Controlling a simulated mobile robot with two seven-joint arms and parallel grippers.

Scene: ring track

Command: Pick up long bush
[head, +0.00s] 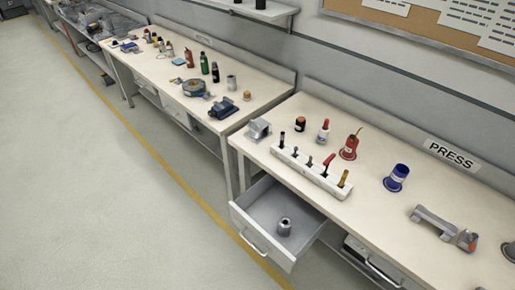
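A short grey metal cylinder (285,227), which looks like a bush, stands upright in the open drawer (258,213) under the near bench. Its top looks dark, like a bore. Another grey cylinder (231,82) stands on the farther bench. I cannot tell for sure which of the two is the long bush. Neither of my grippers is in the head view.
The near bench (395,231) holds a white rack (311,174) of upright tools, bottles, a blue container (396,178) and a grey fixture (440,226). A "PRESS" sign is behind. The farther bench holds a vise (224,107). The floor (95,190) at left is clear.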

